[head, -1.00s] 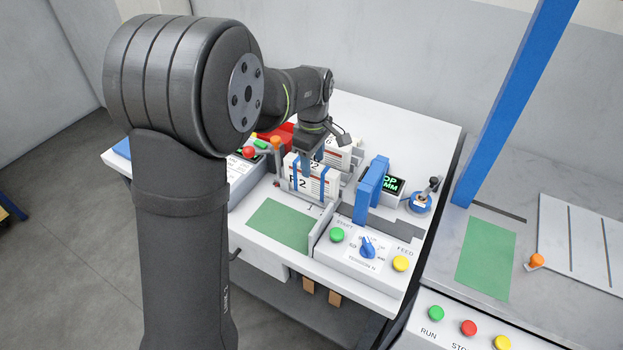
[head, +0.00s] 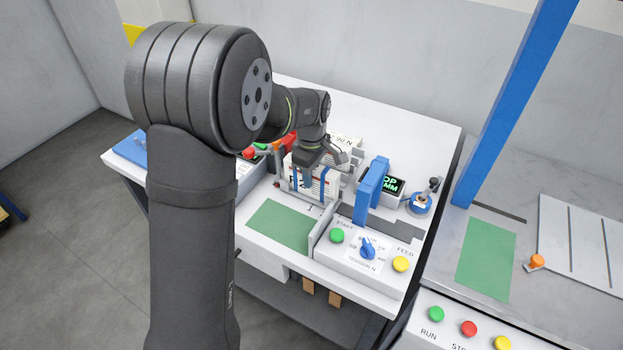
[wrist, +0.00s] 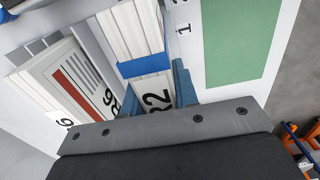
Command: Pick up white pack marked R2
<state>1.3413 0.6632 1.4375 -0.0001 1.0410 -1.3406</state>
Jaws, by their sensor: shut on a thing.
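The white pack marked R2 (head: 325,187) stands in the stacker slot on the white bench, with blue straps around it. In the wrist view its white edge shows a blue band and a dark marking ending in 2 (wrist: 153,88). My gripper (head: 307,168) is over the pack from above. Its blue-grey fingers lie on either side of the pack in the wrist view (wrist: 157,92), shut on it. The gripper body hides part of the pack's label in the head view.
Another white pack with a red stripe (wrist: 75,85) stands close beside it. A blue upright frame (head: 371,192) and a control panel with a blue knob (head: 367,248) are to the right. A green mat (head: 281,226) in front is clear.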

